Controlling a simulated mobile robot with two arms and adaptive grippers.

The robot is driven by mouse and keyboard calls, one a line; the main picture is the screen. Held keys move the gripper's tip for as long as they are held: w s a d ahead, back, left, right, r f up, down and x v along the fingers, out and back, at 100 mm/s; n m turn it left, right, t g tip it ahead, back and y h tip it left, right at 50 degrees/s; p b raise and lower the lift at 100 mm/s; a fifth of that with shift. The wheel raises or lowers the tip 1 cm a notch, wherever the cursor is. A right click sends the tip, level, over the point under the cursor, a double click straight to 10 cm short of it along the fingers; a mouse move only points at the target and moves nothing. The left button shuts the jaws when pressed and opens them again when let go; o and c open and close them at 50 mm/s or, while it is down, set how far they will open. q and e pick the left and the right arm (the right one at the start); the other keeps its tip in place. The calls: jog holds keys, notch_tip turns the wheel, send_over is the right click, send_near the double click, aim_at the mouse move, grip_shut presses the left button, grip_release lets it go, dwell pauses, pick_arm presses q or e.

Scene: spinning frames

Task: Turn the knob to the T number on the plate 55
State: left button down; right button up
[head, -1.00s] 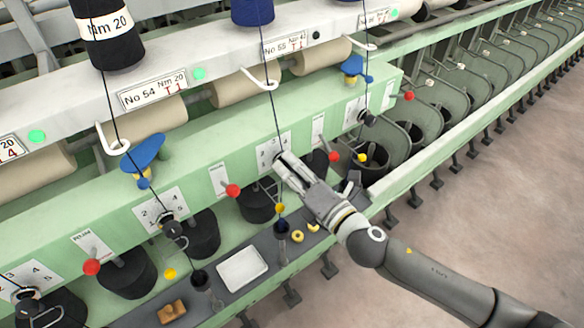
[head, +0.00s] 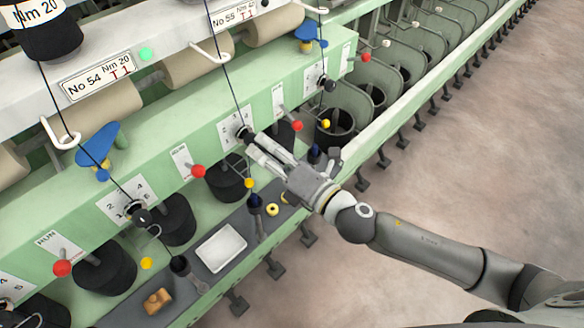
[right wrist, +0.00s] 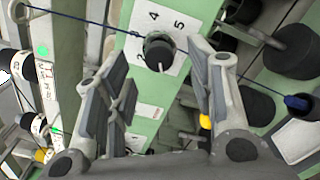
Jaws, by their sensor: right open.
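Contact cannot be told. My left gripper is out of view.
A red ball lever (head: 297,126) is right of the knob, another (head: 198,171) left of it. A dark thread (head: 225,75) runs down to the knob area. Below are black cans (head: 228,180) and a grey shelf with a white tray (head: 220,248). Open floor lies right.

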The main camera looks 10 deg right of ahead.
jog(key=v, duration=0.8)
dwell(0.5)
